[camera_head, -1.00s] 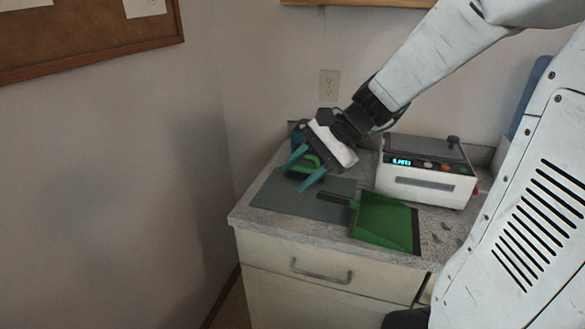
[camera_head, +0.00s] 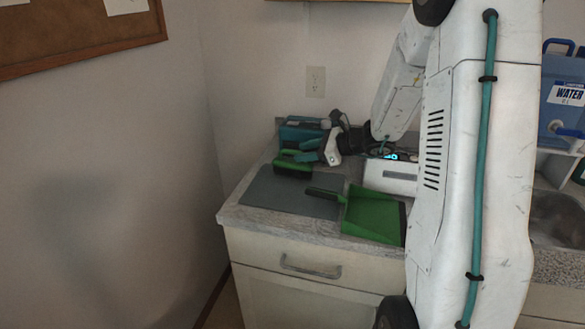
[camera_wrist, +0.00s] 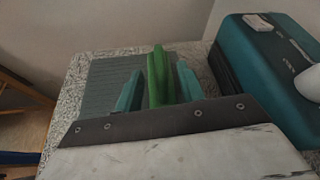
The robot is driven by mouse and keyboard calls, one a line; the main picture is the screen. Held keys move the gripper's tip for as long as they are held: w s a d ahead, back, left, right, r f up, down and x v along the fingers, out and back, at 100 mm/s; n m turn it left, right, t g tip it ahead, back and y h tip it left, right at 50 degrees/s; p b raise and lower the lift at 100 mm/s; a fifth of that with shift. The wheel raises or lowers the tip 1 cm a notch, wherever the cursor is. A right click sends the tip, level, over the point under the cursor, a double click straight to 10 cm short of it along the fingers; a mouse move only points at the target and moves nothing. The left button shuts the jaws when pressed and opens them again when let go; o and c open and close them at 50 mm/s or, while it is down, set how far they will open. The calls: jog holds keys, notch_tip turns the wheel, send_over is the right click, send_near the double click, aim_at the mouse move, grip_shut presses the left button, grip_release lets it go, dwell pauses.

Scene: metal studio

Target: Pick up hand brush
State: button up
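The green hand brush (camera_head: 293,167) lies at the back left of the grey mat (camera_head: 262,194). It has a dark bristle side. My gripper (camera_head: 308,151) is low over the brush, with its teal fingers pointing left. In the wrist view the green brush (camera_wrist: 158,75) runs between the two teal fingers of my gripper (camera_wrist: 160,68). Gaps show on both sides, so the fingers are open around it and not closed on it. Whether either finger touches it is hard to tell.
A green dustpan (camera_head: 372,216) lies to the right, its handle over the mat. A teal case (camera_head: 300,131) stands close behind the brush; it also shows in the wrist view (camera_wrist: 262,65). A white device (camera_head: 385,177) stands right, partly hidden by my arm.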

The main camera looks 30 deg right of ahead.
aim_at(295, 153)
jog(key=x, duration=0.4)
jog(key=shift+d, duration=0.1)
grip_shut()
